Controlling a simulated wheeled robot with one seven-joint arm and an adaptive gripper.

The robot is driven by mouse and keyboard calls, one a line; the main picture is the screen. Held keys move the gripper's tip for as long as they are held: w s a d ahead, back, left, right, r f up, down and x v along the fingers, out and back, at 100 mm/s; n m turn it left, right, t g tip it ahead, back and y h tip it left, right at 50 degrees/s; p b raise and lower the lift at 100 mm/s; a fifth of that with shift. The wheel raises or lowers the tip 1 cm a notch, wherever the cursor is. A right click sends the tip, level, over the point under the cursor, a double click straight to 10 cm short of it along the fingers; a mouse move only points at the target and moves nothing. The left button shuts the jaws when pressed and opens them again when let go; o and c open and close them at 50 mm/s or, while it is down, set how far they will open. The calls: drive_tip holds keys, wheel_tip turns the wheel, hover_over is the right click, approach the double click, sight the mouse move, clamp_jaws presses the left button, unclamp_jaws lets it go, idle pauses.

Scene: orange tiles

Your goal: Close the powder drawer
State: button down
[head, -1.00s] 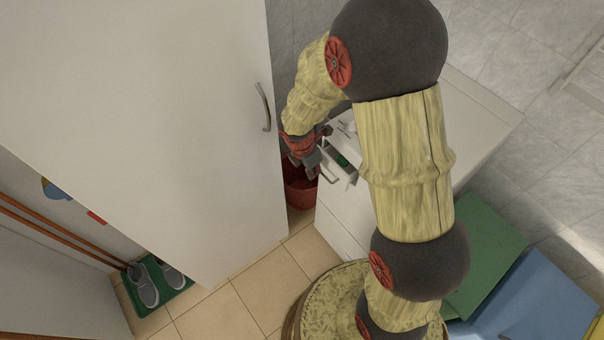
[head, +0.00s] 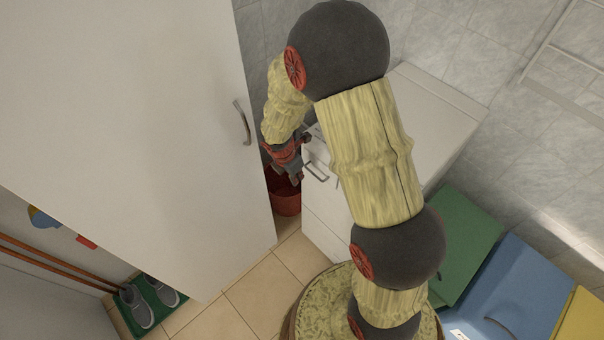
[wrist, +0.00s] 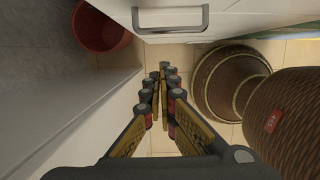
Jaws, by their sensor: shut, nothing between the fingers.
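The powder drawer (head: 313,160) is at the top of the white cabinet, with a grey bar handle (head: 317,173). Its front looks flush or nearly flush with the cabinet, and no inside shows; my arm hides part of it. In the wrist view the handle (wrist: 170,29) crosses the top of the picture on the white front. My gripper (head: 296,178) is just left of the handle, in front of the drawer, apart from the handle. In the wrist view its fingers (wrist: 160,82) are together, with nothing between them.
A tall white cupboard (head: 130,130) stands close on the left. A red bucket (head: 286,204) is on the floor in the gap below my gripper. Green (head: 466,240) and blue (head: 535,290) bins stand at the right. Tiled floor (head: 258,296) is clear in front.

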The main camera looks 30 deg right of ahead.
drive_tip(key=p+v, duration=0.3)
drive_tip(key=v, duration=0.7)
drive_tip(key=shift+a, duration=0.15)
